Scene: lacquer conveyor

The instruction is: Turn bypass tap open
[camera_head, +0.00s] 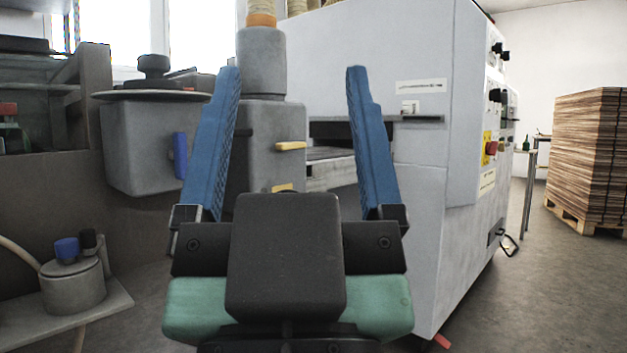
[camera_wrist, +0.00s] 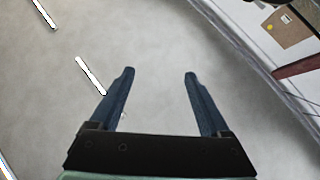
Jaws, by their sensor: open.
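My gripper (camera_head: 292,75) is raised in the middle of the head view. Its two blue fingers stand wide apart with nothing between them. Behind them is a grey housing (camera_head: 268,135) with a short yellow lever (camera_head: 291,146) pointing right, seen between the fingers and apart from them. A blue handle (camera_head: 180,155) hangs upright on a grey box to the left, just left of the left finger. I cannot tell which of these is the bypass tap. In the wrist view my gripper (camera_wrist: 159,73) is open over a plain pale grey surface, with neither handle visible.
A large white machine (camera_head: 440,130) with a red button (camera_head: 491,147) fills the right. A small grey pot with a blue knob (camera_head: 67,248) sits on a low shelf at lower left. A stack of boards (camera_head: 590,155) stands far right. Floor shows right of the machine.

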